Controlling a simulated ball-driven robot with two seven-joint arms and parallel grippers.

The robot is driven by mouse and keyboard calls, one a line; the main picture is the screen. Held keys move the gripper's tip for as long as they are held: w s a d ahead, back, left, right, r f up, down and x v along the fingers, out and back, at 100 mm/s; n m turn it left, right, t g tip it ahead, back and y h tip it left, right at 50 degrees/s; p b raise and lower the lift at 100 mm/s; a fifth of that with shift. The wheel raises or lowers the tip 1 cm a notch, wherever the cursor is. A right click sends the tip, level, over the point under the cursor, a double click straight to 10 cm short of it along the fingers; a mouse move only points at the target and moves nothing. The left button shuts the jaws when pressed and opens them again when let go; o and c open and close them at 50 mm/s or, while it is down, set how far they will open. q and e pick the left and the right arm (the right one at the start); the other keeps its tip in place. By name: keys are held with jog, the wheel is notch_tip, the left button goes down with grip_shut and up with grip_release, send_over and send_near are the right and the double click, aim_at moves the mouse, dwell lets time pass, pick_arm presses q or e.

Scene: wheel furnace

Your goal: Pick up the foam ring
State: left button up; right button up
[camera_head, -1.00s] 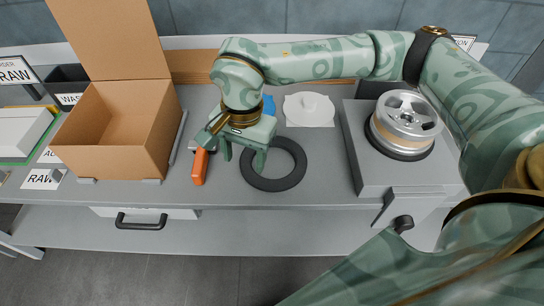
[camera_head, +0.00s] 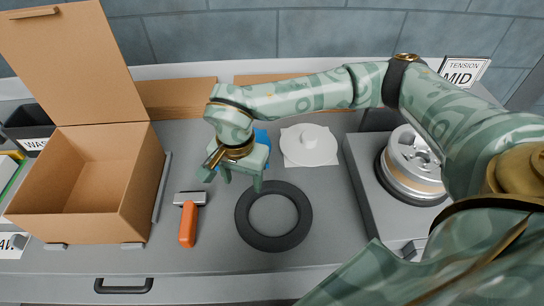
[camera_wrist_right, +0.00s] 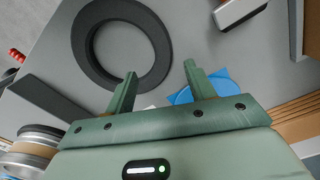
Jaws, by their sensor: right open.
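The dark foam ring (camera_head: 273,237) lies flat on the grey bench, in the front middle of the head view. In the right wrist view the ring (camera_wrist_right: 148,22) is at the upper left, beyond the fingers and apart from them. My right gripper (camera_head: 241,180) is open and empty above the bench, up and left of the ring in the head view. Its two fingers (camera_wrist_right: 160,90) show spread apart in the right wrist view. My left gripper is in neither view.
An orange-handled hammer (camera_head: 188,225) lies left of the ring. An open cardboard box (camera_head: 90,185) stands farther left. A blue object (camera_head: 262,138) and a white lidded disc (camera_head: 309,146) lie behind. A metal wheel (camera_head: 415,160) sits on a grey block at right.

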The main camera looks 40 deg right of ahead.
aim_at(244, 202)
notch_tip(244, 202, down, 4)
jog(key=shift+w+r+b, duration=0.1)
jog(key=shift+b, duration=0.25)
jog(key=f+b, duration=0.1)
jog(key=f, duration=0.4)
jog(key=shift+w+a+f+b, duration=0.1)
jog(key=shift+a+f+b, duration=0.1)
jog(key=shift+b, duration=0.2)
jog(key=shift+r, duration=0.1)
jog(key=c, duration=1.1)
